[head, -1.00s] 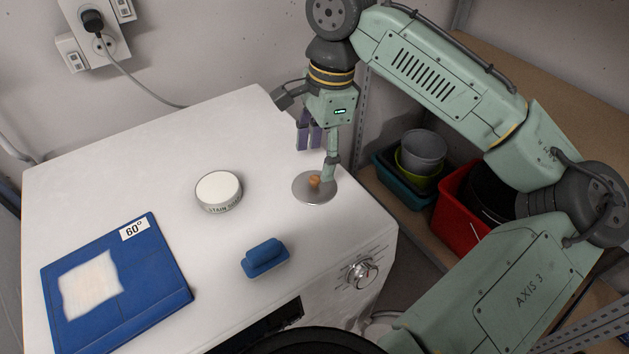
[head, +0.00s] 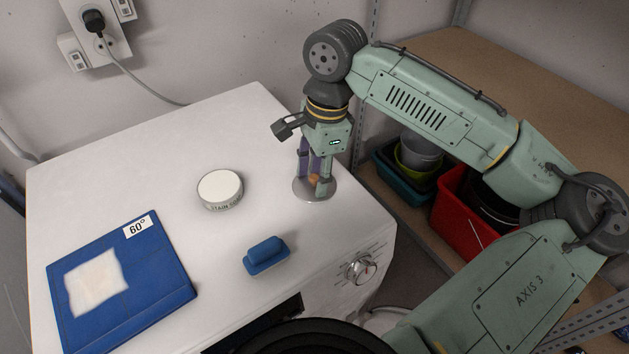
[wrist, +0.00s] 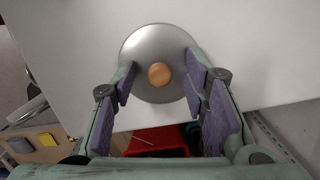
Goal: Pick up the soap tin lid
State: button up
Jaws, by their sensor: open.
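The soap tin lid is a round grey metal disc with an orange-brown knob. In the head view the lid (head: 301,190) lies flat on the white machine top near its right edge. My gripper (head: 315,186) points down right over it, and its fingers partly hide the lid and knob. In the wrist view the lid (wrist: 150,45) lies beyond the fingertips, with its knob (wrist: 159,74) between the two purple-padded fingers of my gripper (wrist: 160,82). The fingers are open, with a gap on both sides of the knob.
On the white machine top (head: 130,180) stand a round stain soap tin (head: 220,188), a blue brush-like block (head: 266,254) and a blue folder with a white cloth (head: 125,285). A red bin (head: 462,205) and stacked bowls (head: 420,152) sit on the shelf to the right.

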grip_shut()
dwell(0.4)
jog(key=shift+r, duration=0.1)
